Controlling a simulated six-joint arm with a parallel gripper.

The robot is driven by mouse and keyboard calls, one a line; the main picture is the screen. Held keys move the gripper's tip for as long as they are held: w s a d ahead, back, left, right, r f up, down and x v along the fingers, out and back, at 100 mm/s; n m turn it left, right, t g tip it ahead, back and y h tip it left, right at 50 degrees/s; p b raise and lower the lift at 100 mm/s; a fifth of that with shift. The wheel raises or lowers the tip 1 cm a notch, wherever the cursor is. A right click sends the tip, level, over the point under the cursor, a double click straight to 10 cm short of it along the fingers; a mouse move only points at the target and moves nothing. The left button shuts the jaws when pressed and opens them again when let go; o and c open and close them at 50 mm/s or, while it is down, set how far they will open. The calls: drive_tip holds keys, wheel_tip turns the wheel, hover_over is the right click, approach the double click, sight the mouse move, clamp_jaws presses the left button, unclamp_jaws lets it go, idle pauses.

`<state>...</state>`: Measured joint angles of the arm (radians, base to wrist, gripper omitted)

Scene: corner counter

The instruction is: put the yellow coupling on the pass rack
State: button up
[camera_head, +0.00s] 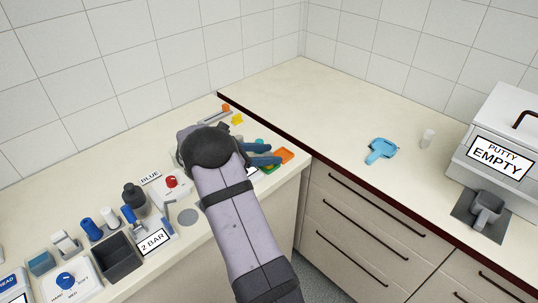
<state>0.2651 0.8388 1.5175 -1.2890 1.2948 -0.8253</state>
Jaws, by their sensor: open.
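A small yellow piece (237,119), likely the yellow coupling, lies on the left counter near its back corner, beyond my wrist. My gripper (273,154) shows as two blue-grey fingers to the right of my dark wrist. The fingers are apart, with nothing clearly seen between them. The gripper is to the right of the yellow piece and nearer the camera, apart from it. I cannot make out the pass rack; my wrist and arm hide part of the counter there.
An orange piece (285,155) lies by the fingers. An orange-tipped item (225,108) is behind the yellow piece. A dark bin (118,258), a red-button box (172,184) and bottles crowd the left. A blue tool (381,150) lies on the mostly clear right counter.

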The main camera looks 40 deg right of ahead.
drive_tip(key=b+v, duration=0.2)
drive_tip(key=v, duration=0.9)
drive_tip(key=shift+a, duration=0.2)
drive_tip(key=s+a+f+m+t+y+p, duration=0.1)
drive_tip(key=s+a+f+m+y+p, duration=0.1)
drive_tip(key=s+a+m+y, duration=0.4)
drive_tip(key=s+a+f+m+t+y+p, duration=0.2)
drive_tip(key=s+a+f+m+y, duration=0.2)
drive_tip(key=s+a, duration=1.1)
drive_tip(key=shift+a+f+m+y+p, duration=0.3)
drive_tip(key=shift+a+m+y, duration=1.2)
drive_tip(key=shift+a+m, duration=0.75)
drive_tip(key=shift+s+d+m, duration=0.1)
drive_tip(key=shift+d+m, duration=0.15)
drive_tip(key=shift+d, duration=0.05)
